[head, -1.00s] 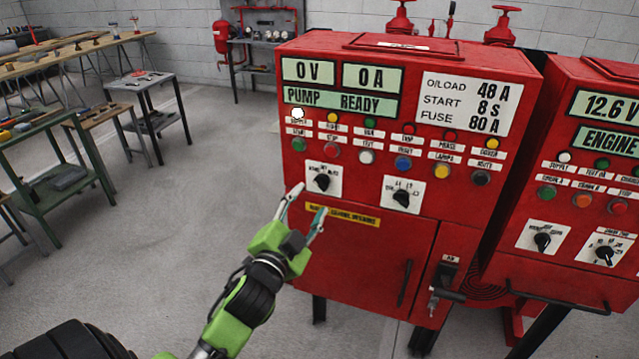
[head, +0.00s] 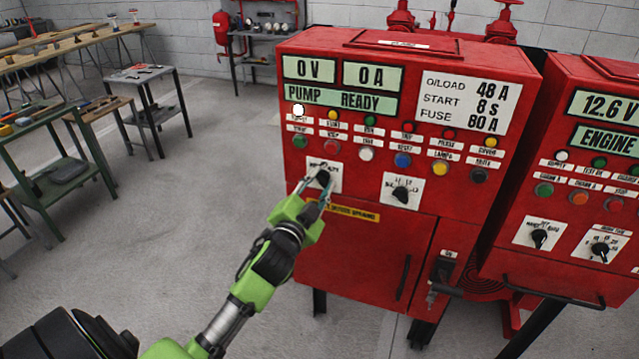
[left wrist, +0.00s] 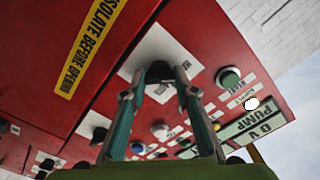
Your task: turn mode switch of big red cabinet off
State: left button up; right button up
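The big red cabinet (head: 365,255) stands in the middle of the head view, its panel reading "PUMP READY". Its left black rotary switch (head: 323,176) sits on a white plate; the plate's print is too small to read surely. A second black rotary switch (head: 401,194) is to its right. My left gripper (head: 317,189) is at the left switch, partly covering its plate. In the left wrist view, the gripper (left wrist: 154,86) has its fingers apart, with the switch (left wrist: 159,72) between and just beyond the tips. Contact cannot be told. My right gripper is out of view.
A second red cabinet (head: 570,140) with its own switches stands at the right. Buttons and lamps (head: 366,154) sit just above the switch. A yellow label (head: 352,213) is below it. Workbenches (head: 65,150) are at the left; the floor between is clear.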

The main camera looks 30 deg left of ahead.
pick_arm(q)
jog(key=shift+m, duration=0.4)
jog(key=m+p, duration=0.1)
jog(key=m, duration=0.2)
jog(key=shift+p, duration=0.3)
jog(key=m+p, duration=0.1)
jog(key=m, duration=0.3)
jog(key=shift+f+m, duration=0.1)
jog(key=shift+m, duration=0.6)
jog(key=o, duration=1.1)
